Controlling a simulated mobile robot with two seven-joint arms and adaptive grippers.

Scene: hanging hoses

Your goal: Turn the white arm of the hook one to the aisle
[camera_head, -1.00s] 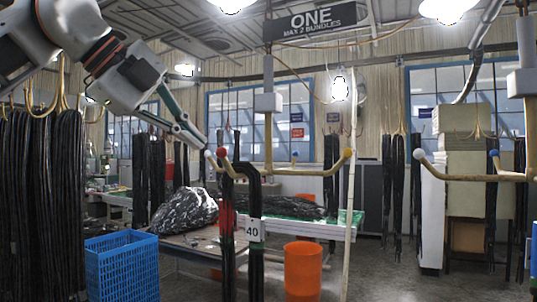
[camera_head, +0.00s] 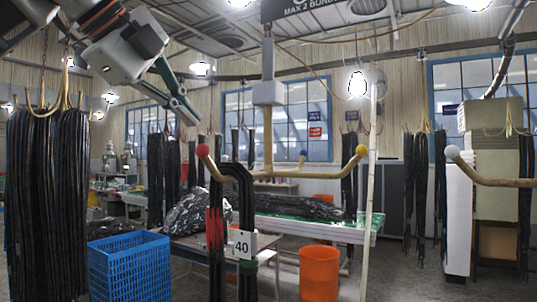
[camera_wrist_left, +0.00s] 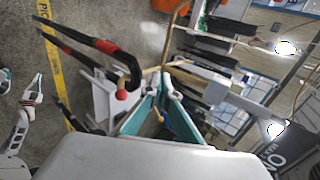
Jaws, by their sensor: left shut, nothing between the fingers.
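The hook (camera_head: 268,92) hangs on a grey post in the head view below the sign. Its tan arms show a red tip (camera_head: 202,150), a blue tip (camera_head: 303,154) and a yellow tip (camera_head: 361,150). I cannot pick out its white tip. Black hoses (camera_head: 247,205) with a "40" tag hang on its left side. My left gripper (camera_head: 193,118) is shut and empty, above and left of the red tip, apparently apart from it. In the left wrist view the red tip (camera_wrist_left: 121,94) shows beside the teal fingers.
Another hook arm (camera_head: 490,181) with a white ball reaches in from the right. Hoses (camera_head: 45,200) hang at the left beside a blue crate (camera_head: 130,268). An orange bin (camera_head: 319,274) and a pale pole (camera_head: 370,200) stand near the table (camera_head: 325,233).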

